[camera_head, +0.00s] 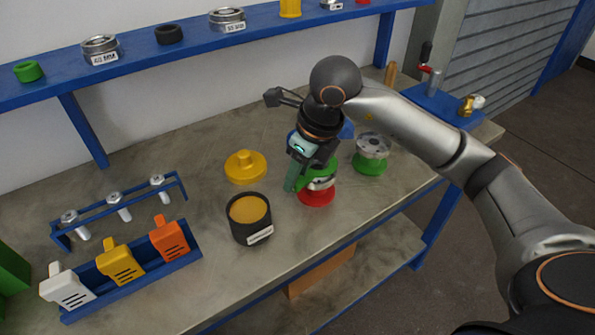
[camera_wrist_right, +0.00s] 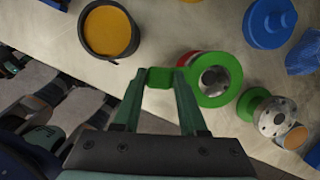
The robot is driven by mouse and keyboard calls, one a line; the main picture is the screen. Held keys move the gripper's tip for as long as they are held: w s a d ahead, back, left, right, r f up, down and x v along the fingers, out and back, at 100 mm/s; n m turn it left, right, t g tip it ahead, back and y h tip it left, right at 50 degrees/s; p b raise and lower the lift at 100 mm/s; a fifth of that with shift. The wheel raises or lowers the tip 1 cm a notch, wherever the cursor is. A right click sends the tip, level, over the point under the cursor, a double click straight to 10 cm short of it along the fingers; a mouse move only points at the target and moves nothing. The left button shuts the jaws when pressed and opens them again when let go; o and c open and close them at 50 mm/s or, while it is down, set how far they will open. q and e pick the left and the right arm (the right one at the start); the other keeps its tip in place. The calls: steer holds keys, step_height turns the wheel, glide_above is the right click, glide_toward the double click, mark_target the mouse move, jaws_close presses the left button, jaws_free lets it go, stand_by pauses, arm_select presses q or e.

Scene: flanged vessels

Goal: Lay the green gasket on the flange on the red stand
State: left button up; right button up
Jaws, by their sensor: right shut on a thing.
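My right gripper (camera_head: 294,181) is over the red stand (camera_head: 317,198). In the wrist view its fingertips (camera_wrist_right: 160,78) are shut on the tab of the green gasket (camera_wrist_right: 231,82), a flat ring. The ring covers much of the grey metal flange (camera_wrist_right: 214,80), and metal shows through its hole. The red stand's edge (camera_wrist_right: 187,59) shows left of the ring, so the ring looks offset from it. In the head view the flange (camera_head: 321,184) shows below the green gasket. I cannot tell whether they touch. My left gripper is not in view.
A green stand with a flange (camera_head: 371,150) is close to the right. A black pot with orange contents (camera_head: 249,218) and a yellow lid-like piece (camera_head: 245,167) are to the left. A blue lid-like piece (camera_wrist_right: 268,22) stands behind. Bare table (camera_head: 205,205) lies at the left.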

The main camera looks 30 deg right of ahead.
steer(key=shift+f+b, duration=0.8)
steer(key=shift+f, duration=0.15)
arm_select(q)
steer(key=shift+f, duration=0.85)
arm_select(e)
steer(key=o, duration=1.2)
steer(key=shift+r, duration=0.1)
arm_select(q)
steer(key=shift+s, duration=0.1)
arm_select(e)
steer(key=v, duration=0.4)
steer(key=shift+w, duration=0.1)
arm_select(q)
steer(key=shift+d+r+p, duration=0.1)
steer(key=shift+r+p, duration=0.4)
arm_select(e)
steer(key=v, duration=0.8)
steer(key=shift+s+r, duration=0.25)
steer(key=shift+s+d+f, duration=0.1)
